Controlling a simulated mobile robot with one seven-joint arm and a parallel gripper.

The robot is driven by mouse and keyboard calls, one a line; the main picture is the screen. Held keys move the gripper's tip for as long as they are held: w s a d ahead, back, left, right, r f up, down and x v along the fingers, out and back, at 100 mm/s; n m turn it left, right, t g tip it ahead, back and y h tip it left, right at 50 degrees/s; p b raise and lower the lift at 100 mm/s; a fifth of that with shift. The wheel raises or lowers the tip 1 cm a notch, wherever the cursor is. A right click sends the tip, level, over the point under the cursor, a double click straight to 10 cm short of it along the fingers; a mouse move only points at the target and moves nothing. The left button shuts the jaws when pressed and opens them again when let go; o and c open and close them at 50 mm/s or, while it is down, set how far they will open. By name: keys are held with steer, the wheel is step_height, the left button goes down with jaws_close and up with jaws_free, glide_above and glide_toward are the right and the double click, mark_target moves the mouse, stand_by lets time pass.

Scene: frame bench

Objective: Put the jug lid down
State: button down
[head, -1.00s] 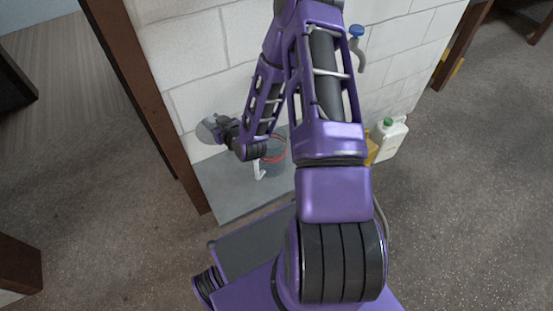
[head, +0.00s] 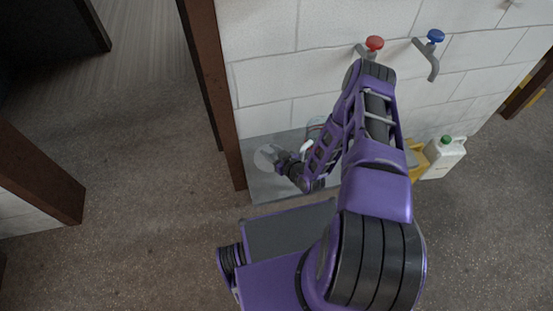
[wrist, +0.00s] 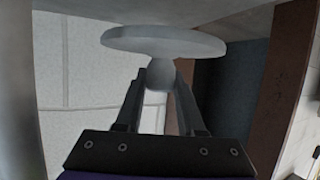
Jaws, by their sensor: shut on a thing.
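The jug lid is a pale grey disc (wrist: 165,42) with a round knob; it also shows in the head view (head: 268,157) over the left part of the grey slab (head: 285,188) by the wall. My gripper (wrist: 158,82) is shut on the knob, with the disc beyond the fingertips. In the head view my gripper (head: 281,163) is just right of the disc. I cannot tell whether the lid touches the slab. A pale, clear-looking vessel (head: 315,126), perhaps the jug, stands partly hidden behind my arm, with a white handle (head: 306,147).
A brown post (head: 217,90) rises close left of the slab. The white block wall (head: 270,75) is behind, with a red-handled tap (head: 374,44) and a blue-handled tap (head: 435,37). A white canister (head: 443,158) and a yellow object (head: 416,161) stand at right. The slab's front left is bare.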

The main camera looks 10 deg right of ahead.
steer(key=shift+f+b, duration=0.5)
steer(key=shift+f, duration=2.1)
steer(key=shift+f, duration=0.2)
steer(key=c, duration=0.5)
jaws_free()
steer(key=shift+r, duration=0.25)
